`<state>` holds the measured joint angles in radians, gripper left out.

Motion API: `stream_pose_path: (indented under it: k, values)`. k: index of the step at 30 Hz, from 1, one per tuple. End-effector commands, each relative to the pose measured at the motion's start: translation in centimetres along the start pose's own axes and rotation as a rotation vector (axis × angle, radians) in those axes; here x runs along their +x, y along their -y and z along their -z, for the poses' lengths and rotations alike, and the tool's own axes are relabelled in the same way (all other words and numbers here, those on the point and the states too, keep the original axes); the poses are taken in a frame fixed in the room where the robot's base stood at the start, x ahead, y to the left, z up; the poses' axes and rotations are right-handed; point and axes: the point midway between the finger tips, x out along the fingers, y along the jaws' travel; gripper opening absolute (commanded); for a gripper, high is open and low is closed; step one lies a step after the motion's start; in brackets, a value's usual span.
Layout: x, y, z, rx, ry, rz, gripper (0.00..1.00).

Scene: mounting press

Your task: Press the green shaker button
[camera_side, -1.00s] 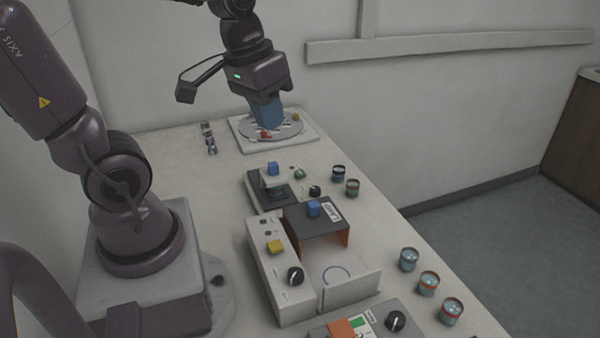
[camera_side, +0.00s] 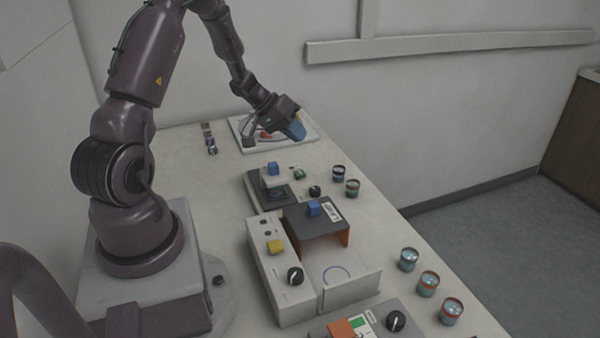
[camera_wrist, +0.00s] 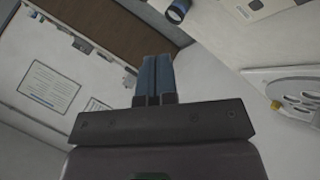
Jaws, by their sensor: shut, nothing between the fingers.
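A small green button (camera_side: 299,174) sits on the small dark and white machine (camera_side: 255,190) in the middle of the table, between a blue block and a black knob. My gripper (camera_side: 299,132) is over the front of the white plate at the far end of the table, beyond the green button and above it, apart from it. Its blue fingers are tilted and together, with nothing between them; they also show in the wrist view (camera_wrist: 156,60). I cannot make out the green button in the wrist view.
Two tins (camera_side: 338,173) stand right of the small machine. A white box (camera_side: 270,268) with a yellow button (camera_side: 276,247) and a dark cover (camera_side: 318,222) are nearer the camera. More tins (camera_side: 428,284) line the right edge. The white plate (camera_side: 244,143) is at the back.

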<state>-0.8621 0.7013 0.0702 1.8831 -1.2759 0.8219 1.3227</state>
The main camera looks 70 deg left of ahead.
Motion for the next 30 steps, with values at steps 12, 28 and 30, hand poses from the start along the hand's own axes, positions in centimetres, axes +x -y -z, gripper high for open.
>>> stream_pose_path:
  k: [12,28,30]
  values:
    - [-0.2,-0.3,1.5,0.193,-0.062,0.004,0.0]
    - [1.8,1.4,0.4,0.188,-0.058,0.002,0.0]
    - [2.6,2.0,0.0,0.187,-0.058,0.002,0.0]
